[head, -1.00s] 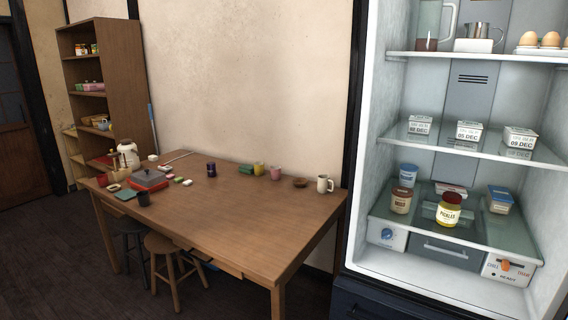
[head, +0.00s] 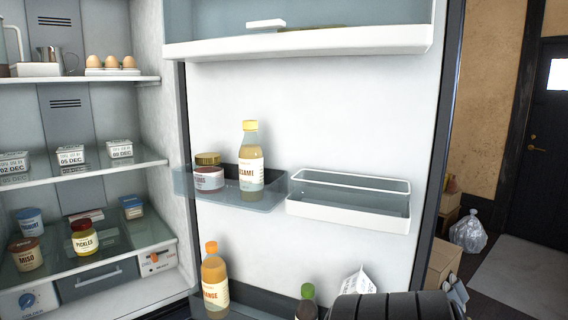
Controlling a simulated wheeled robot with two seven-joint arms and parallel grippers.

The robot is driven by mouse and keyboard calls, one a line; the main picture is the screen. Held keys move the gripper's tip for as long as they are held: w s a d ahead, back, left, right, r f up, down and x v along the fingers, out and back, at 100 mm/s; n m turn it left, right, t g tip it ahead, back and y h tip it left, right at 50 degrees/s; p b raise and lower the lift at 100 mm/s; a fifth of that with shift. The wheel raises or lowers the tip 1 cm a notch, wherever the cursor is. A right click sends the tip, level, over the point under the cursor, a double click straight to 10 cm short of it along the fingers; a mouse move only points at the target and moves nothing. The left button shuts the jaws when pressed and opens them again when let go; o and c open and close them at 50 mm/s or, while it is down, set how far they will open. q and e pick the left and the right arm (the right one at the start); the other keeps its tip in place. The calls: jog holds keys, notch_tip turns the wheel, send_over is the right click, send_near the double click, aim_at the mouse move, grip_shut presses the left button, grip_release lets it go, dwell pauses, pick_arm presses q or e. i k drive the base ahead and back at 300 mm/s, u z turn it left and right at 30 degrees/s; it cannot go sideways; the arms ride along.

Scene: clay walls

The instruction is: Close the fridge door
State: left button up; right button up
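The fridge (head: 150,120) stands open on the left of the head view, its shelves in plain sight. Its door (head: 320,110) is swung wide open, and its inner side fills the middle of the view. The door bears a jar (head: 208,172) and a tall yellow-capped bottle (head: 250,160) in a grey bin, an empty white-rimmed bin (head: 350,212), and an orange bottle (head: 214,280) in the low bin. A dark ribbed part at the bottom right covers some of the low bin. Neither gripper shows.
A clear bag (head: 469,232) and cardboard boxes (head: 443,262) stand on the floor right of the fridge door. A dark room door (head: 535,140) is at the far right, with open floor before it.

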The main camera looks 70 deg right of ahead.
aim_at(379, 101)
jog(key=k, duration=0.9)
jog(key=z, duration=3.65)
jog(key=i, duration=3.05)
jog(key=u, duration=4.15)
jog(key=i, duration=1)
jog(key=z, duration=0.05)
